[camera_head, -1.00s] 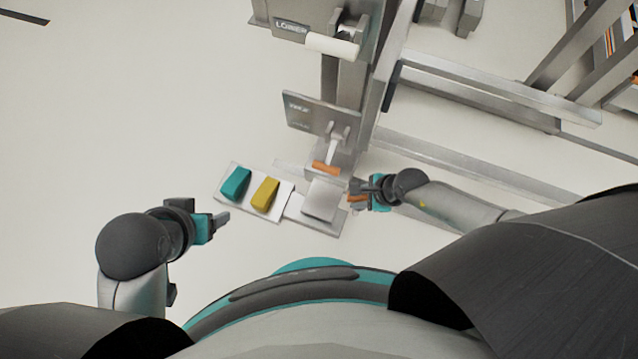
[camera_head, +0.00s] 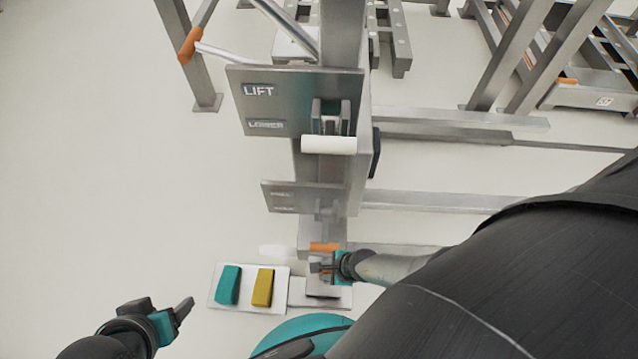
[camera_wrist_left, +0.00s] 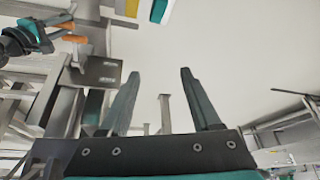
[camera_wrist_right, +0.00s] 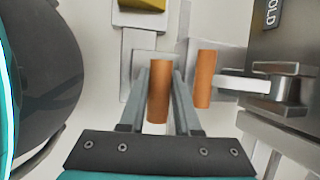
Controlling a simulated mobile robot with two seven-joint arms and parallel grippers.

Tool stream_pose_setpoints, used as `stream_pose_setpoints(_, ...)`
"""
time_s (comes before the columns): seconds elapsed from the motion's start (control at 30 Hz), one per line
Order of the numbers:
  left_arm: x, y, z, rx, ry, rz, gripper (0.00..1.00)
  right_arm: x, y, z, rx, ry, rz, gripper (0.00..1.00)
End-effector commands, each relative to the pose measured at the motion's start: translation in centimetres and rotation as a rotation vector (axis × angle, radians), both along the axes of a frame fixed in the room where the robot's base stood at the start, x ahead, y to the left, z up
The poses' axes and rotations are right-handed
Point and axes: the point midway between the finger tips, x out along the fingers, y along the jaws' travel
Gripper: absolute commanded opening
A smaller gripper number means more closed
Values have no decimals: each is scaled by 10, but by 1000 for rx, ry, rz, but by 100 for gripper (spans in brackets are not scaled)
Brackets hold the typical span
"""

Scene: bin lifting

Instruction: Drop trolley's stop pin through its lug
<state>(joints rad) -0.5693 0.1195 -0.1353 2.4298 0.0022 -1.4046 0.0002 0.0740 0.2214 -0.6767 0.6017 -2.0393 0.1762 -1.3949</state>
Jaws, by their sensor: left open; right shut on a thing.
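My right gripper (camera_head: 322,266) is shut on an orange cylindrical grip, which I take to be the stop pin (camera_wrist_right: 159,92). The pin is upright between the fingers in the right wrist view; its lower end is hidden. The gripper is above a small grey plate (camera_head: 325,290). A second orange grip (camera_wrist_right: 205,78), on a pale lever, stands close to its right; it also shows in the head view (camera_head: 324,247). I cannot clearly make out the lug or its hole. My left gripper (camera_head: 183,311) is open and empty, well left of the plate; its fingers also show in the left wrist view (camera_wrist_left: 160,105).
A white tray (camera_head: 245,303) with a teal block (camera_head: 229,285) and a yellow block (camera_head: 263,287) adjoins the grey plate. A grey column carries a LIFT/LOWER panel (camera_head: 275,100) with a white-handled lever (camera_head: 329,145) and a smaller panel (camera_head: 290,196). Floor on the left is clear.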

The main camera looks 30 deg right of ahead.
Motion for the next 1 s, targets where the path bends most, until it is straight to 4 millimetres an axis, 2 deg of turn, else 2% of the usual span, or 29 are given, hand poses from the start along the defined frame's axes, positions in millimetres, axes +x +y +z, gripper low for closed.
stream_pose_setpoints(0.37,24,-26,-6,-78,-189,-42,64,1,0,-16,1,0,-1,0)
stream_pose_setpoints(0.73,45,-56,-4,-181,-411,-75,64,0,0,-31,1,0,-1,0)
stream_pose_setpoints(1.0,52,-77,2,-271,-581,-88,64,0,0,-42,1,0,-1,0)
